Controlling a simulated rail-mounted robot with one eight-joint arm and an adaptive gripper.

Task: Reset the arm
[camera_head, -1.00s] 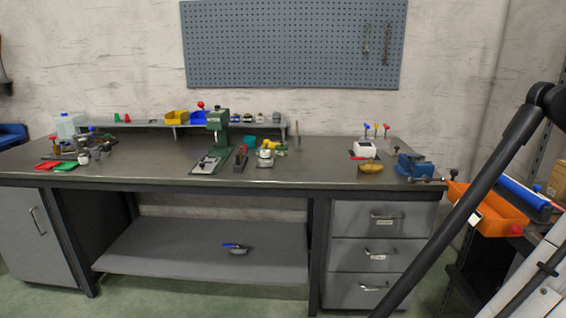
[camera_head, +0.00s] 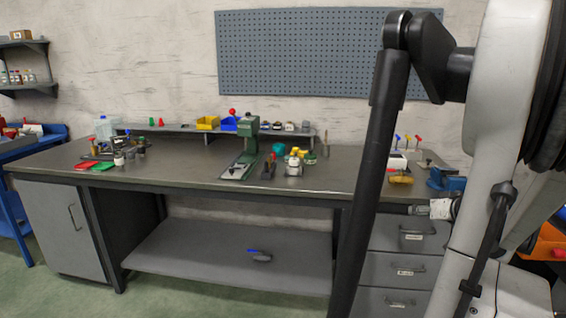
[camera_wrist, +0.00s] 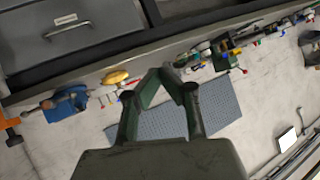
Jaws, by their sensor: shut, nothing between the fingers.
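My gripper (camera_wrist: 163,78) shows in the wrist view with its dark green fingers shut at the tips and nothing between them. It is in the air, apart from the bench, with the pegboard (camera_wrist: 215,105) behind it. The wrist picture is turned over, with the bench drawers (camera_wrist: 75,30) at the upper left. In the head view my black and white arm links fill the right side, and the gripper itself is not visible there.
The long grey workbench (camera_head: 190,180) carries a green press (camera_head: 247,142), a blue vise (camera_head: 446,181) and small tools. A blue shelf unit (camera_head: 20,146) stands at the far left. An orange bin (camera_head: 548,243) is partly hidden behind my arm at right.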

